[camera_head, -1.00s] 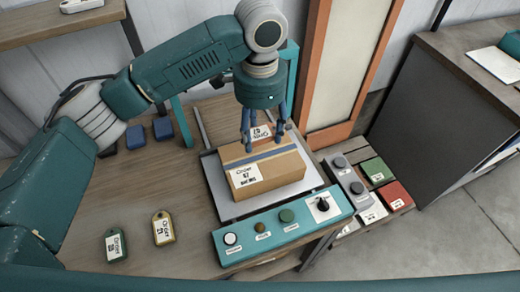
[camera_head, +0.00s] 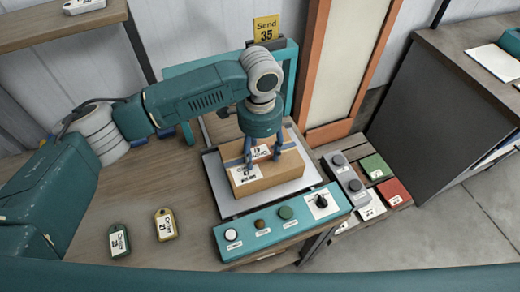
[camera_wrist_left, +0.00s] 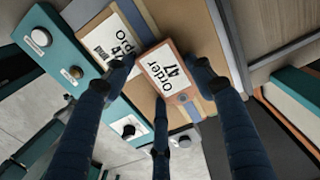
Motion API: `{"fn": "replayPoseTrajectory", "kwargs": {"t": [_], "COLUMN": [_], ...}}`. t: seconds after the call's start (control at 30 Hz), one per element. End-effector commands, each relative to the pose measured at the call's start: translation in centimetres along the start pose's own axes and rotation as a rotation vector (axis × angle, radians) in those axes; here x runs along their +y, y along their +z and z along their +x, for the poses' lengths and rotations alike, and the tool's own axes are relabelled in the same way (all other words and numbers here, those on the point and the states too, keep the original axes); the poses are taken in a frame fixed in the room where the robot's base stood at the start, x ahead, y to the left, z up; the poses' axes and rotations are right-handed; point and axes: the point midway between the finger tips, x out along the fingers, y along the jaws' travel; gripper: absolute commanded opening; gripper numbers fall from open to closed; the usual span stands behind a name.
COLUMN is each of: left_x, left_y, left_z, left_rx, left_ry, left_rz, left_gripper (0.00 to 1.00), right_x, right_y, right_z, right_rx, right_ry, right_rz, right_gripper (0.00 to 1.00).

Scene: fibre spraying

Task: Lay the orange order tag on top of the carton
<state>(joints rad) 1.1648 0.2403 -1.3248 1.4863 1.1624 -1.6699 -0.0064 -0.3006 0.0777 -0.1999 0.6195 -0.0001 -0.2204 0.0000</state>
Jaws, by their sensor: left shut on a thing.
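The brown carton (camera_head: 272,184) with a blue tape band sits on the grey plate of the bench machine. Its white printed label (camera_wrist_left: 108,42) shows in the left wrist view. My left gripper (camera_head: 264,160) is over the carton's top, its fingers shut on the orange-edged order tag (camera_head: 261,151). In the left wrist view the tag (camera_wrist_left: 167,68) reads "Order 47" and lies between the fingertips, over the carton top and beside the label. I cannot tell whether the tag touches the carton. My right gripper is not in view.
A green tag (camera_head: 118,241) and a yellow tag (camera_head: 164,226) lie on the bench at left. A teal panel (camera_head: 260,235) with knobs fronts the plate. A "Send 35" sign (camera_head: 266,28) stands behind. Red and green blocks are at right.

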Motion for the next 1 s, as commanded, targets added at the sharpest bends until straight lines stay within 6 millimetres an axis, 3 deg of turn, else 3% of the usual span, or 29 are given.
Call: {"fn": "replayPoseTrajectory", "kwargs": {"t": [0.03, 0.1, 0.13, 0.53, 1.0], "left_x": [0.0, 0.0, 0.0, 0.0, 0.0], "left_y": [0.0, 0.0, 0.0, -0.1, -0.1], "left_z": [0.1, 0.1, 0.1, -0.8, -9.9], "left_rx": [0.000, 0.000, 0.000, 0.003, 0.003], "left_ry": [0.001, 0.001, 0.001, -0.001, -0.001], "left_rz": [0.000, 0.000, 0.000, 0.001, 0.001], "left_gripper": [0.58, 0.72, 0.73, 0.73, 0.73], "right_x": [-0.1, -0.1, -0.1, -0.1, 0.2], "right_y": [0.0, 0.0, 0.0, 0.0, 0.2], "right_z": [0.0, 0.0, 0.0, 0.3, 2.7], "right_rx": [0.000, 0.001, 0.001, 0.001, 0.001], "right_ry": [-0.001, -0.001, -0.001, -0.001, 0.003], "right_rz": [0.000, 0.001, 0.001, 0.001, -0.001], "right_gripper": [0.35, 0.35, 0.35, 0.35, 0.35]}}
